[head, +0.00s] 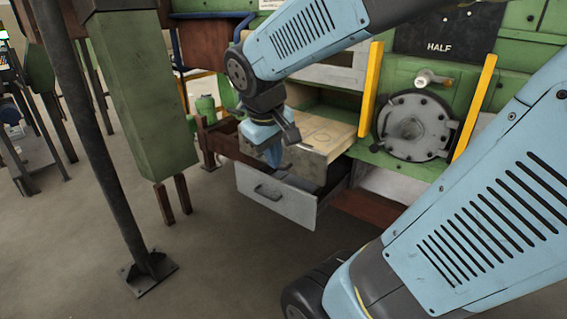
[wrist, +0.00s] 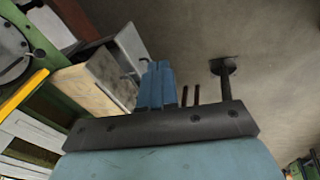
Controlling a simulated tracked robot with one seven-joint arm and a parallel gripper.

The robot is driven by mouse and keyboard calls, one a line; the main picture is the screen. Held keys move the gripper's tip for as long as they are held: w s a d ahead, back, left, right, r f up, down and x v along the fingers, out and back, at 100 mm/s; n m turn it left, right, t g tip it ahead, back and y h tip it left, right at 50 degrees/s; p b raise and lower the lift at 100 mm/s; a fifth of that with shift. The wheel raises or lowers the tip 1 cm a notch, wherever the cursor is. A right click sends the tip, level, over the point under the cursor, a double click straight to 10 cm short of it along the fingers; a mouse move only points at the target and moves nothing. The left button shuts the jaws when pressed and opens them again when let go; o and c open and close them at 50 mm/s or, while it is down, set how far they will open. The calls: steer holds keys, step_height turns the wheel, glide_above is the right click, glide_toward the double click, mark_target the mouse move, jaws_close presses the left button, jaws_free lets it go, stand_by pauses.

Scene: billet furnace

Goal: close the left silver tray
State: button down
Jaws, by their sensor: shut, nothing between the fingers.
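The left silver tray (head: 276,199) is a grey metal drawer with a dark handle (head: 267,192) on its front. It is pulled out below a beige-topped box (head: 320,136) on the green machine. The tray also shows in the wrist view (wrist: 131,43), to the left of my fingers. My gripper (head: 273,157) is shut and empty, pointing down by the open tray. In the head view it overlaps the tray's back edge and the box. Whether it touches either cannot be told. In the wrist view its blue fingers (wrist: 157,84) are pressed together.
A round grey hatch (head: 414,126) sits between two yellow bars (head: 371,90) on the machine at right. A dark pole (head: 105,150) stands on the floor at left, near a green column (head: 142,95). The floor in front of the tray is clear.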

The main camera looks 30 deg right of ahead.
steer(key=w+d+f+n+g+h, duration=0.4)
steer(key=w+d+f+h, duration=0.1)
steer(key=w+d+f, duration=0.15)
steer(key=n+t+h, duration=0.8)
steer(key=n+h, duration=0.1)
steer(key=n, duration=0.7)
glide_toward(294, 160)
steer(key=x, duration=0.6)
steer(key=shift+d, duration=0.1)
steer(key=shift+w+d, duration=0.1)
steer(key=shift+d, duration=0.2)
